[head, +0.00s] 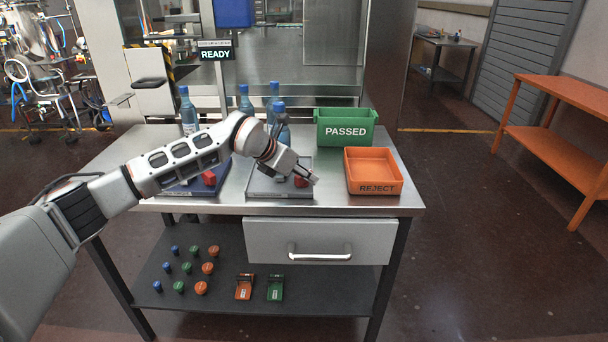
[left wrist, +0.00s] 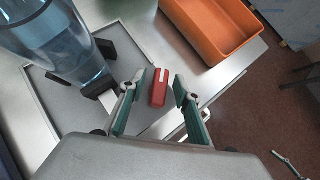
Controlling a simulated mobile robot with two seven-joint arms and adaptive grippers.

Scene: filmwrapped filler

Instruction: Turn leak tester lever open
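A grey leak tester plate (head: 265,190) lies at the table's front middle, with a red lever (head: 301,182) at its right side. A blue-capped bottle (head: 282,128) stands behind my left arm at this plate. My left gripper (head: 307,174) is over the red lever, partly covering it. In the left wrist view the gripper (left wrist: 164,88) is open, with the white-striped red lever (left wrist: 159,90) between its two fingers and small gaps beside it. The clear bottle (left wrist: 62,42) stands left of the lever between black holders.
The orange REJECT bin (head: 373,189) is close on the right, with the green PASSED bin (head: 345,146) behind. More bottles (head: 188,110) stand at the back. A sign (head: 216,53) reads READY.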

